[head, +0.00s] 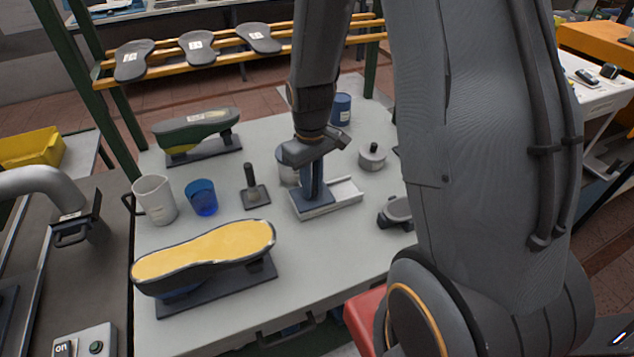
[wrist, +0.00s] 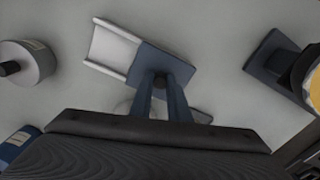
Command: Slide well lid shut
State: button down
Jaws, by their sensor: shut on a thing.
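The well (head: 345,194) is a pale, shallow, railed tray on the grey table; it also shows in the wrist view (wrist: 110,48). Its blue-grey lid (wrist: 148,58) lies flat over part of it, and the right part of the well in the head view is uncovered. My gripper (head: 313,193) points down over the lid. In the wrist view its two blue fingers (wrist: 160,82) are shut on the small dark knob of the lid. The fingers hide part of the lid and well.
A yellow-soled shoe last (head: 205,252) stands front left and a green one (head: 196,128) back left. A blue cup (head: 201,198), a white mug (head: 155,200) and a dark-handled tool (head: 252,186) stand left. A lidded round pot (head: 372,157) stands right of the well.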

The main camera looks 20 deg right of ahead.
jog(key=c, duration=1.7)
grip_release()
jog(key=shift+a, duration=0.35)
jog(key=shift+o, duration=0.2)
jog(key=shift+d, duration=0.15)
jog(key=shift+r, duration=0.1)
jog(key=shift+r, duration=0.25)
jog(key=shift+r+b, duration=0.95)
jog(key=shift+r, duration=2.6)
jog(key=s+a+f+m+b, duration=0.1)
jog(key=s, duration=0.3)
jog(key=s+a+f+m+t+b, duration=0.1)
jog(key=s+m+b, duration=0.1)
jog(key=s, duration=0.2)
jog(key=shift+s+m, duration=0.25)
jog(key=shift+m, duration=0.05)
